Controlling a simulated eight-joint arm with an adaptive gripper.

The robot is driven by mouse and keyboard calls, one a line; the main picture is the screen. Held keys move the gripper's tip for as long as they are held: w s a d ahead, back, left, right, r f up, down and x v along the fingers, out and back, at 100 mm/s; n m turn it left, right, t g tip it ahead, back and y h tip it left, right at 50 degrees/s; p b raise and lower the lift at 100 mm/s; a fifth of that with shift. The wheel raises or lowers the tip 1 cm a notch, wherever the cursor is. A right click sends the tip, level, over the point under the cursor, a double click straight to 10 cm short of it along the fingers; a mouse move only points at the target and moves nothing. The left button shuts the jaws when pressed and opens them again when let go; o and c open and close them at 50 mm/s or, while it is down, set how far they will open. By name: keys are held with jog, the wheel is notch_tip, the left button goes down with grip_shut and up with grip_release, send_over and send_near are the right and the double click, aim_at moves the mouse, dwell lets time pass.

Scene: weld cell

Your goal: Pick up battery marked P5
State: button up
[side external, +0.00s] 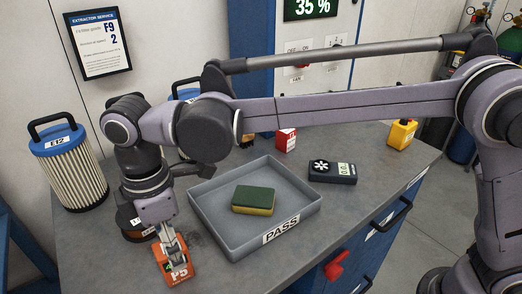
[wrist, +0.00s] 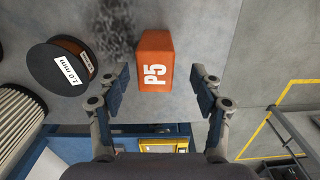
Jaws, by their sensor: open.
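The battery marked P5 (wrist: 154,66) is an orange block with white lettering. In the wrist view it lies on the bench just ahead of my open gripper (wrist: 160,88), roughly between the lines of the two fingers. The side view shows the P5 battery (side external: 176,268) at the near left of the bench, with my gripper (side external: 172,245) pointing down over it and hiding part of it. I cannot tell from the side view whether the fingers touch it.
A wire spool marked 1.0 mm (wrist: 62,73) lies left of the battery. A grey PASS tray (side external: 292,236) holding a green and yellow sponge (side external: 254,199) stands to the right. A filter marked E12 (side external: 72,173) stands at the left, and a dark meter (side external: 332,172) lies behind the tray.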

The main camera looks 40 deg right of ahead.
aim_at(172, 279)
jog(key=shift+w+f, duration=0.15)
jog(key=shift+f, duration=1.45)
jog(key=shift+w+f, duration=0.1)
jog(key=shift+f, duration=1.45)
grip_shut()
